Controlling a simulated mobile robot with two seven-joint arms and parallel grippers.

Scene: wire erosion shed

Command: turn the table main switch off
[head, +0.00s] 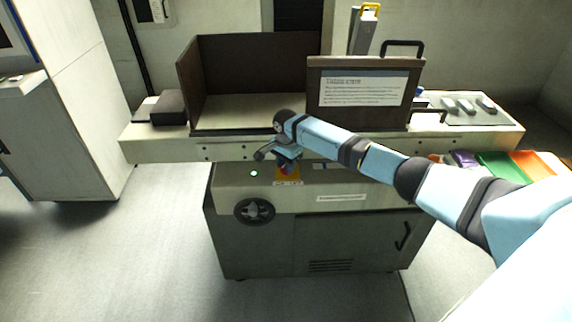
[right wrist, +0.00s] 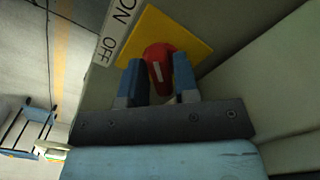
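The table main switch is a red rotary knob (right wrist: 158,62) on a yellow plate (right wrist: 190,36), with an ON/OFF label (right wrist: 116,30) beside it in the right wrist view. In the head view the yellow plate (head: 294,171) shows on the front of the cabinet, and my gripper partly covers the knob. My right gripper (right wrist: 160,80) has one blue finger on each side of the knob, close in, and looks shut on it. A white line shows on the knob; which label it points to I cannot tell. My left gripper is not in view.
A green lamp (head: 253,173) glows left of the switch. A black handwheel (head: 254,210) sits lower left on the cabinet (head: 260,250). A brown panel with a notice (head: 362,90) stands on the table above. Coloured bins (head: 500,163) stand at the right. Floor at left is clear.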

